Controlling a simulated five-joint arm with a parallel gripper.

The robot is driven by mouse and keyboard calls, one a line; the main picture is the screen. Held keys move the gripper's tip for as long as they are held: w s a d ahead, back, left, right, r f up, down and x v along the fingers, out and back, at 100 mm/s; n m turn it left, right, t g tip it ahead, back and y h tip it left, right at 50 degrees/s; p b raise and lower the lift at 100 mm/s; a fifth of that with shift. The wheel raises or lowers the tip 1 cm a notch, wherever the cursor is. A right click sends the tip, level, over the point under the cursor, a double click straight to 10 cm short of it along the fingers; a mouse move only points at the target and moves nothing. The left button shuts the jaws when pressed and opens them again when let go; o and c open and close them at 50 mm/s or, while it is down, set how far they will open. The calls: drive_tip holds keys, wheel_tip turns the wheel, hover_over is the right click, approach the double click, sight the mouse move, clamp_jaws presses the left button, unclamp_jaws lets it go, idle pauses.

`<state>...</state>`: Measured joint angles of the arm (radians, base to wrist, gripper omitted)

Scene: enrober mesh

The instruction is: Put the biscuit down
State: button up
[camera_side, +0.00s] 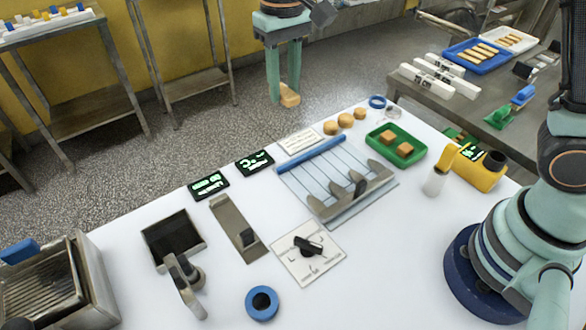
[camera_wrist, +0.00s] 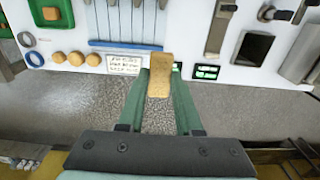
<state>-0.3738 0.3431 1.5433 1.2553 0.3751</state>
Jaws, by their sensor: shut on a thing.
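My gripper (camera_side: 283,88) is shut on a tan biscuit (camera_side: 289,97), which sticks out past the fingertips. In the wrist view, the biscuit (camera_wrist: 159,82) sits between the green fingers of my gripper (camera_wrist: 161,72). Three biscuits (camera_side: 345,120) lie in a row beside the mesh.
A green tray (camera_side: 420,157) holds two biscuits. A white label card (camera_side: 300,141) and two small displays (camera_side: 209,185) line the far edge. A dial plate (camera_side: 308,262), a blue ring (camera_side: 262,303) and a dark square pan (camera_side: 172,238) stand nearer.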

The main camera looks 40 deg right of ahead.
hover_over(325, 167)
drive_tip(key=f, duration=0.1)
wheel_tip(325, 167, down, 20)
drive_tip(key=shift+r, duration=0.25)
drive_tip(key=o, duration=1)
drive_tip(key=shift+f, duration=0.1)
